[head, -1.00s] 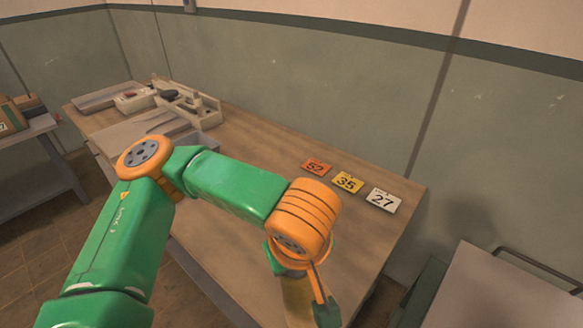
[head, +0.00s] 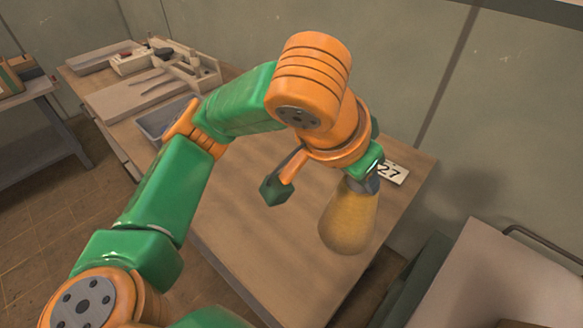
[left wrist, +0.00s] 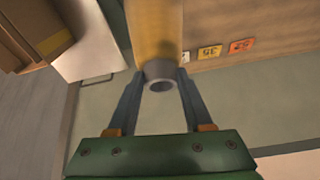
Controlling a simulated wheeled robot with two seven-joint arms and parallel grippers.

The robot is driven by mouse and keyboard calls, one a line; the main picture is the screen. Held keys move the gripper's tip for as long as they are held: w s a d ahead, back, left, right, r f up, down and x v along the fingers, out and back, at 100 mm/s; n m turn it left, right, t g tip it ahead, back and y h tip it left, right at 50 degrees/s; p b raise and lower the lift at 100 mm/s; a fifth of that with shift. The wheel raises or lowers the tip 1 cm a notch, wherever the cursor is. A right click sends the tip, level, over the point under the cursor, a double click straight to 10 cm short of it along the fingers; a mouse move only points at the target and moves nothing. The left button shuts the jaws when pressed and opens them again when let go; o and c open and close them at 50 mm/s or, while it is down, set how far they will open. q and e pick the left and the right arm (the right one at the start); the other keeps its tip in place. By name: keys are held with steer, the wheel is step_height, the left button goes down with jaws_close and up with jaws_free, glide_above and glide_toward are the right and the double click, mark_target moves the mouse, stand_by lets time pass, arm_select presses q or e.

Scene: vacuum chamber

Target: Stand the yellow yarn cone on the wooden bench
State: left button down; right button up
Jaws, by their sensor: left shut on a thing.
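The yellow yarn cone (head: 348,220) hangs from my left gripper (head: 364,180), narrow end up and wide end down, leaning slightly in the head view. The jaws are shut on its grey tip; the left wrist view shows both fingers (left wrist: 160,78) at the tip and the yellow cone (left wrist: 155,28) beyond. The wooden bench (head: 250,240) lies below, and the cone overlaps its right end in the head view. I cannot tell the gap between the cone's base and the bench top. My right gripper is not in view.
A white card marked 27 (head: 391,172) lies behind the cone; yellow (left wrist: 209,51) and orange (left wrist: 241,46) cards show in the left wrist view. A grey tray (head: 160,122) and a wooden caddy (head: 192,72) stand at the left. The bench's front middle is clear. A pale-topped cart (head: 490,280) stands right.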

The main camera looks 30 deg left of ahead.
arm_select(q)
steer(key=w+a+f+b, duration=0.1)
steer(key=w+a+f, duration=0.3)
steer(key=a+f, duration=0.7)
steer(key=shift+f, duration=0.5)
steer(key=shift+c, duration=1.5)
jaws_free()
